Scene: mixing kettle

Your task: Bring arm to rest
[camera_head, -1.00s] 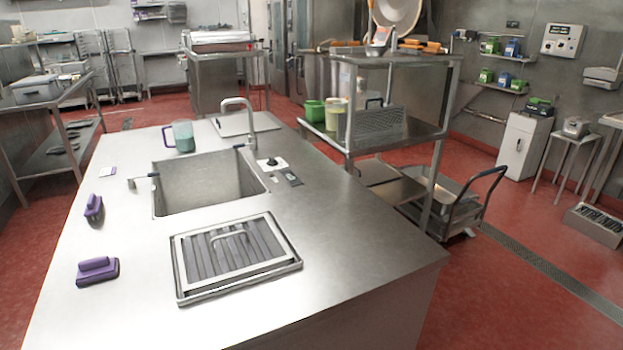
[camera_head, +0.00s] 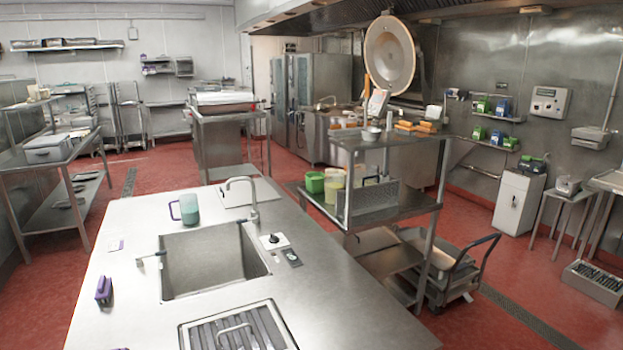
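Neither of my arms nor my grippers shows in the head view. The large kettle's round lid (camera_head: 390,55) stands raised at the back, behind the shelf cart; the kettle's bowl is mostly hidden. A steel sink counter (camera_head: 330,290) fills the foreground. On it are the sink basin (camera_head: 205,265), the tap (camera_head: 245,195), a jug (camera_head: 187,209) with green contents and a purple-handled scrubber (camera_head: 104,290).
A steel shelf cart (camera_head: 375,218) stands right of the counter, with a green bucket (camera_head: 315,182) on its middle shelf. A trolley (camera_head: 455,270) is beside it. A side table (camera_head: 50,152) stands at left. Red floor (camera_head: 150,172) is open between them.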

